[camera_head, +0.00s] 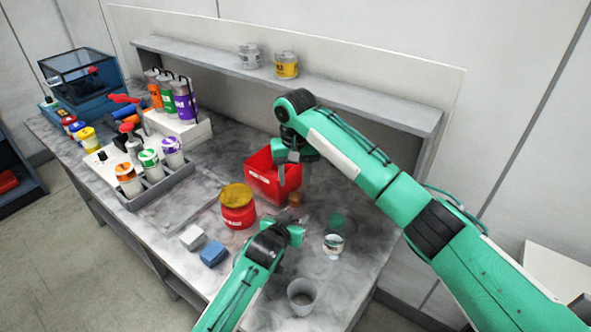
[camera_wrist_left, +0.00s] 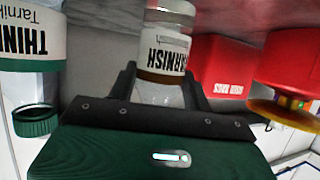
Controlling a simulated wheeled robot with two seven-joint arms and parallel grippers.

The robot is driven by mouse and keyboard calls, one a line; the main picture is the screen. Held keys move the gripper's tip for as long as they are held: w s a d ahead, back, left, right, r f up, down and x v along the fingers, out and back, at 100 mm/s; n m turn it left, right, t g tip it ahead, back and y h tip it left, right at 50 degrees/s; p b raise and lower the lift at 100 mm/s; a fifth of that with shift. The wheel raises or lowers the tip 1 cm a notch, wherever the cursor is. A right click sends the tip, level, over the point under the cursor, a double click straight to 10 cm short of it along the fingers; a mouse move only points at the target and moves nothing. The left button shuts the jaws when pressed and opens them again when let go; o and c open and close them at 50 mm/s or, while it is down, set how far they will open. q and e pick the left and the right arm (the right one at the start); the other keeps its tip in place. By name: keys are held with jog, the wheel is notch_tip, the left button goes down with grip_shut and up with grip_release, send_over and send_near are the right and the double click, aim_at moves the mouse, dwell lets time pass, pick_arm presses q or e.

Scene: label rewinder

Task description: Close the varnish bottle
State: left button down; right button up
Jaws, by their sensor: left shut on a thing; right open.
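The varnish bottle (camera_wrist_left: 168,48) is a small glass bottle with a white label, upside down in the left wrist view. My left gripper (camera_wrist_left: 160,92) is shut around its clear glass part. In the head view my left gripper (camera_head: 297,234) is low over the table; a small brown shape (camera_head: 296,199) just beyond it may be the bottle's top, but I cannot tell. My right gripper (camera_head: 297,160) is open, pointing down above the red bin's right side. I cannot make out a separate varnish cap or whether the bottle is capped.
A red bin (camera_head: 262,178) and a red jar with a yellow-brown lid (camera_head: 238,212) stand close by. The thinner jar (camera_head: 334,245) with green cap is to the right. An empty cup (camera_head: 302,293) is near the front edge. Grey and blue blocks (camera_head: 213,252) lie left.

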jog(key=n, duration=0.5)
jog(key=shift+r, duration=0.15)
jog(key=n, duration=0.7)
jog(key=shift+r+n, duration=0.2)
jog(key=shift+n, duration=0.1)
jog(key=n, duration=0.3)
jog(key=shift+r, duration=0.1)
jog(key=n, duration=0.4)
jog(key=shift+r+n, duration=0.1)
jog(key=shift+n, duration=0.3)
jog(key=n, duration=0.3)
jog(key=shift+r, duration=0.1)
jog(key=n, duration=0.4)
jog(key=shift+r+n, duration=0.1)
jog(key=shift+n, duration=0.3)
jog(key=n, duration=0.3)
jog(key=shift+r, duration=0.1)
